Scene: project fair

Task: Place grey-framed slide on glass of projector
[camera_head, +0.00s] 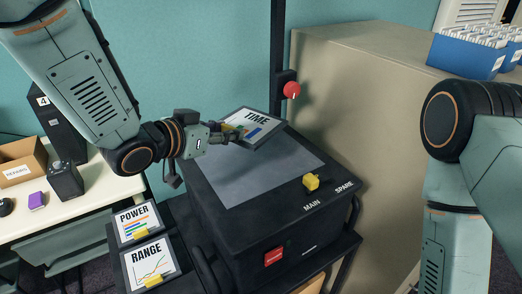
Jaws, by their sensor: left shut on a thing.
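The grey-framed slide (262,127), marked TIME, is at the far edge of the projector's top. My left gripper (234,134) comes in from the left and is shut on the slide's near left edge, by its yellow tab. The projector (262,222) is a black box with a grey glass plate (250,176) on top. The slide overlaps the far part of the glass; I cannot tell whether it touches it. My right arm shows at the right, but its gripper is out of view.
Slides marked POWER (134,219) and RANGE (149,259) lie left of the projector. A yellow knob (311,182) sits near MAIN and SPARE. A black post (277,55) with a red knob (292,90) rises behind. A beige cabinet (372,110) stands right; a table (100,190) stands left.

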